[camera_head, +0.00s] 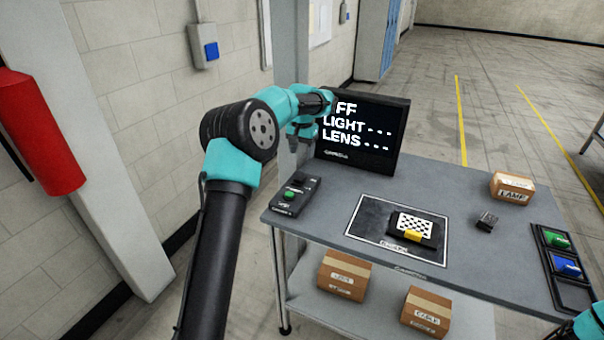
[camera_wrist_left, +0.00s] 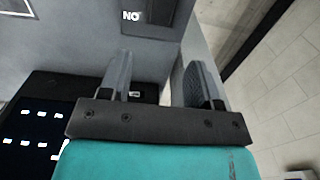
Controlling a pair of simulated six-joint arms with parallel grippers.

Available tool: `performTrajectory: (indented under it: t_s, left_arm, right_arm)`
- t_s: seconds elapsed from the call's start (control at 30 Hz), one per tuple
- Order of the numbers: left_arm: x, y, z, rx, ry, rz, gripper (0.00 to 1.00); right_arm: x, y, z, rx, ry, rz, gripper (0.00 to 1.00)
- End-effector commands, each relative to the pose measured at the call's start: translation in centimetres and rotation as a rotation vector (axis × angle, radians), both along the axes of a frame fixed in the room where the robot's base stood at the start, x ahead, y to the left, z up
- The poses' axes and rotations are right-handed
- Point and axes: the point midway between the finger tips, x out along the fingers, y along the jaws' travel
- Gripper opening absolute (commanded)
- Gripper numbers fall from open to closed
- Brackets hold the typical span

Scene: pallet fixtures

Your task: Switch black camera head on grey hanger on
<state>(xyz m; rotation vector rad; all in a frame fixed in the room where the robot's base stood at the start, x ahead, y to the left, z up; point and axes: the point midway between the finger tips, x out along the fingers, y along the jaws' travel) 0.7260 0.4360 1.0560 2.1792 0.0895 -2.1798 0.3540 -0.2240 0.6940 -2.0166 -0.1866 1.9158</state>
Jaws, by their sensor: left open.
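My left gripper (camera_head: 299,143) is open, at the left edge of the black monitor (camera_head: 362,133). The monitor reads "FF", "LIGHT---" and "LENS---", its upper left covered by my arm. In the left wrist view my gripper (camera_wrist_left: 158,85) has its two fingers apart with nothing between them. A dark box marked "NO" (camera_wrist_left: 150,18) lies beyond the fingertips. I cannot pick out a black camera head on a grey hanger in either view. My right gripper is out of view; only a bit of teal arm shows at bottom right.
A black control box (camera_head: 296,194) with a green button sits at the table's left end. A checkered plate (camera_head: 416,224) rests on a dark mat (camera_head: 365,218). A carton (camera_head: 512,186), a small dark block (camera_head: 487,221) and a button tray (camera_head: 571,287) stand on the right.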

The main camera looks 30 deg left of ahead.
Motion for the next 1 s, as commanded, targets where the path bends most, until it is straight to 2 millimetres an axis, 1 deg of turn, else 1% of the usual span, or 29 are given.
performTrajectory:
  t_s: [0.03,0.3,0.5,0.6,0.7,0.97,1.0]
  left_arm:
    - [-0.1,0.0,-1.0,0.0,0.004,0.0,0.57]
    - [-0.1,0.0,-5.6,0.0,0.004,0.0,0.57]
    - [-0.1,0.0,-8.4,-0.001,0.002,0.001,0.57]
    - [0.0,0.0,-9.3,-0.001,0.0,0.0,0.57]
    - [0.0,0.0,-9.8,0.0,0.0,0.0,0.57]
    - [0.0,0.0,-9.9,0.0,0.0,0.0,0.57]
    - [0.0,0.0,-9.9,0.0,0.0,0.0,0.56]
  right_arm:
    - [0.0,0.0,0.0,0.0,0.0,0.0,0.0]
    - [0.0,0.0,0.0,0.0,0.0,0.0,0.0]
    - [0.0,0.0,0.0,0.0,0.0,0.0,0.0]
    - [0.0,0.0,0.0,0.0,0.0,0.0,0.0]
    - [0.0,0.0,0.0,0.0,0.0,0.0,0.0]
    - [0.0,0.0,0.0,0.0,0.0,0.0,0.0]
    - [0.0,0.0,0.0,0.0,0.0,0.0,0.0]
